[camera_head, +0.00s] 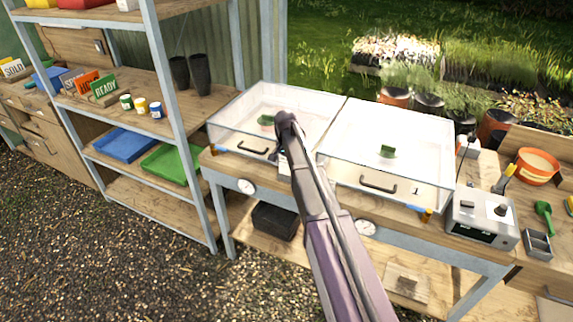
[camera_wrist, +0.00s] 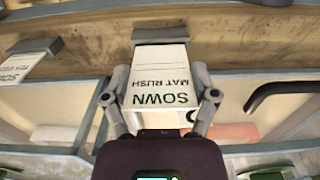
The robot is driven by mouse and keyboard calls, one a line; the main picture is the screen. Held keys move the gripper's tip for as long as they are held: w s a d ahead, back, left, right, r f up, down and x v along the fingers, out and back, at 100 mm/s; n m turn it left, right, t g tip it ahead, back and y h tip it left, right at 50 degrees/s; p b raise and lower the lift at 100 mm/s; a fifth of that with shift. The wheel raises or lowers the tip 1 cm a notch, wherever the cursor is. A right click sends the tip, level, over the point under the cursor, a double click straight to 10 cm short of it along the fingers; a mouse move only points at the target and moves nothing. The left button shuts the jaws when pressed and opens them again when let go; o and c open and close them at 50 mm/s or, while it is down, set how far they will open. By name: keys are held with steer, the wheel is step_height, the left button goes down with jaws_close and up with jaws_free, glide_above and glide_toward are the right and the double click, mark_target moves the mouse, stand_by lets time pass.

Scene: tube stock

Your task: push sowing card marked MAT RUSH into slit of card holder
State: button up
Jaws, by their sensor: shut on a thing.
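The white sowing card marked SOWN and MAT RUSH (camera_wrist: 165,78) is upside down in the wrist view. My gripper (camera_wrist: 160,103) is shut on its two side edges. The card's far edge meets a grey card holder (camera_wrist: 160,34) on the wooden bench front; I cannot tell if the edge is inside the slit. In the head view my gripper (camera_head: 285,150) is at the front of the left clear-lidded box, and my arm hides most of the card and the holder.
Another SOWN card (camera_wrist: 25,66) stands in a holder (camera_wrist: 36,46) to the left. The left clear box (camera_head: 235,131) has a dark handle (camera_head: 252,148) close by. The right clear box (camera_head: 385,140) stands beside it. A round dial (camera_head: 246,186) is on the bench front below.

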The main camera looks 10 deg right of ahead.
steer(key=shift+f+b, duration=1.5)
stand_by(2.2)
steer(key=o, duration=0.6)
steer(key=shift+r+p, duration=0.35)
steer(key=shift+r+p, duration=0.7)
steer(key=shift+r, duration=0.25)
stand_by(0.5)
steer(key=shift+r+p, duration=2.75)
steer(key=shift+p, duration=0.25)
